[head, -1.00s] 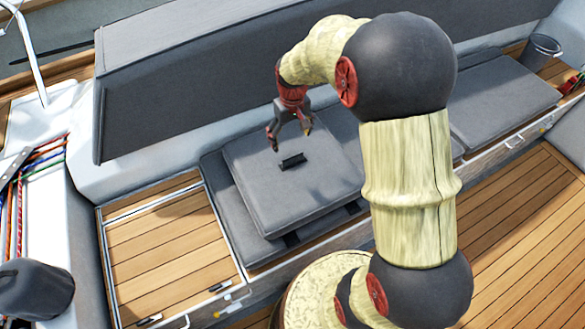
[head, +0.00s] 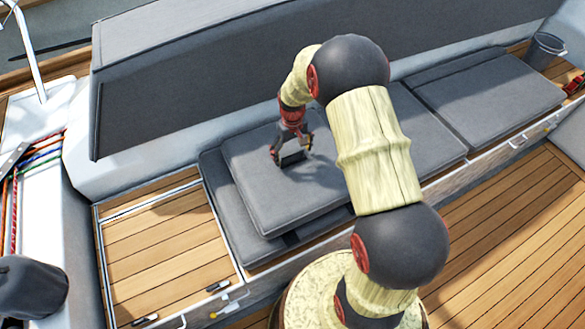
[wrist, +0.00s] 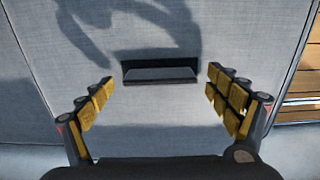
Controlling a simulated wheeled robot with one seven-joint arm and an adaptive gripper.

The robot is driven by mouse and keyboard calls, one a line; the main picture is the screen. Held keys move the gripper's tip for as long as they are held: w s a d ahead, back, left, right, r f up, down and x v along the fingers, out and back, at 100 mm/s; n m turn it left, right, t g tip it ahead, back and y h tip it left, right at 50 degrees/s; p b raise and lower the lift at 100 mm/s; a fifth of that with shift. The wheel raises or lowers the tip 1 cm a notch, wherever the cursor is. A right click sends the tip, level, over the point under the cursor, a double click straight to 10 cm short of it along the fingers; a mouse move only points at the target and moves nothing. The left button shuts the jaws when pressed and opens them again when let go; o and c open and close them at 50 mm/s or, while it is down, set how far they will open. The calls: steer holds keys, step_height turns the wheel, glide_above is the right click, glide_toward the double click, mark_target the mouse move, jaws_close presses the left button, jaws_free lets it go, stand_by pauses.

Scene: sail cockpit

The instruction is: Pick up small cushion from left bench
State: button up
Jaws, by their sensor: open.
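The small grey cushion (head: 250,195) lies on top of a larger grey bench pad (head: 222,205), a little turned against it. A dark strap handle (head: 292,158) stands on the cushion's top; it also shows in the wrist view (wrist: 159,73). My gripper (head: 291,157) is open and pointed down over the cushion, close to the handle. In the wrist view the yellow-padded fingers of my gripper (wrist: 160,98) are spread wide to either side of the handle, with nothing between the pads. I cannot tell whether the fingertips touch the cushion. My arm hides the cushion's right part in the head view.
A long grey backrest (head: 200,90) runs behind the bench. More grey pads (head: 485,95) lie to the right, with a bucket (head: 543,50) at the far end. A wooden hatch (head: 165,250) is bare at left. The wooden floor (head: 500,240) is clear at right.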

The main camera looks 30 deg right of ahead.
steer(key=shift+f, duration=0.4)
steer(key=shift+c, duration=0.9)
steer(key=shift+r, duration=0.1)
steer(key=c, duration=2)
steer(key=shift+r, duration=0.1)
